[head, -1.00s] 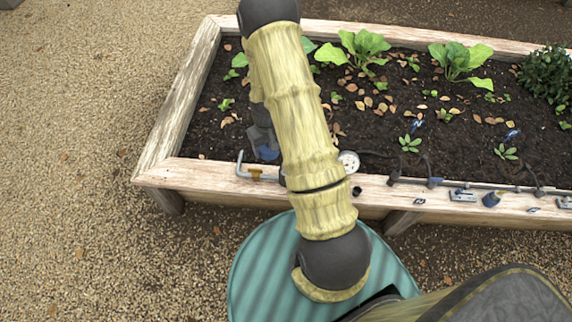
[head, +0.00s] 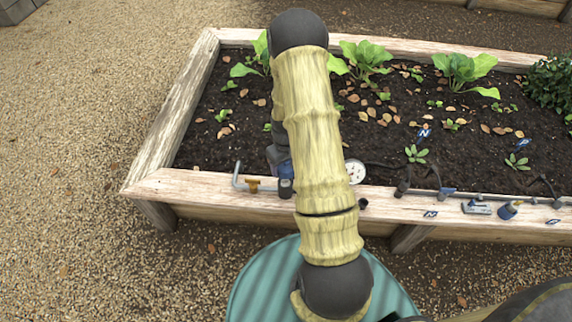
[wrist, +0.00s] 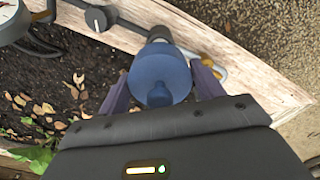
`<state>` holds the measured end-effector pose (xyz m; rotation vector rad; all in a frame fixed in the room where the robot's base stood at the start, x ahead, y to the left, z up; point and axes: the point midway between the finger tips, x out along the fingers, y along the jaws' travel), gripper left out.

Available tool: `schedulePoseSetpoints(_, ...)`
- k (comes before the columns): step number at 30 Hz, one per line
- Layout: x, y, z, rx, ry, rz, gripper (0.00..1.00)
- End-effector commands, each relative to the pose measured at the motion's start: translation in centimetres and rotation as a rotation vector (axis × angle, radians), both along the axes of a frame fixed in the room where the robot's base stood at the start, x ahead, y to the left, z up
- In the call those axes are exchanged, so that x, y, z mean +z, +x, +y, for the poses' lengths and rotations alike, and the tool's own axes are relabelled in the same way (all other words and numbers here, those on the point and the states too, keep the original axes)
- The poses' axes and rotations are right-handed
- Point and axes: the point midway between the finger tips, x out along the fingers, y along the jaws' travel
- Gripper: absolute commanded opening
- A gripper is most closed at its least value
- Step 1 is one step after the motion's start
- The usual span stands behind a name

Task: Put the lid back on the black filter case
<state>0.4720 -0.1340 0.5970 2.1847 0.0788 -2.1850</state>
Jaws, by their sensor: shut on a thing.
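In the wrist view a round blue lid (wrist: 160,78) with a small raised knob sits between the two fingers of my gripper (wrist: 161,84), which is shut on it. In the head view the blue lid (head: 286,180) shows beside my arm, at the front board of the raised bed. A black part with a pale ring (wrist: 159,35), on the black pipe, shows just past the lid and is probably the filter case. The lid hides most of it. I cannot tell whether lid and case touch.
A black pipe with a knob (wrist: 97,18) and a round gauge (head: 355,171) run along the bed's front board (head: 195,185). A bent grey pipe with a brass fitting (head: 253,184) is left of the lid. Small tools and fittings (head: 477,207) lie to the right.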

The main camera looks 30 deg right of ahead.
Motion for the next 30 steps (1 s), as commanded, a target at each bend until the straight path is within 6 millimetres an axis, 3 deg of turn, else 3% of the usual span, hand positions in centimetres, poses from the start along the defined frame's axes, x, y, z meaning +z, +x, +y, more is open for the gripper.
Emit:
schedulePoseSetpoints(21, -5.4, 0.0, 0.0, 0.001, 0.0, 0.0, 0.45)
schedulePoseSetpoints(30, -6.3, 0.0, 0.0, 0.0, 0.0, 0.0, 0.45)
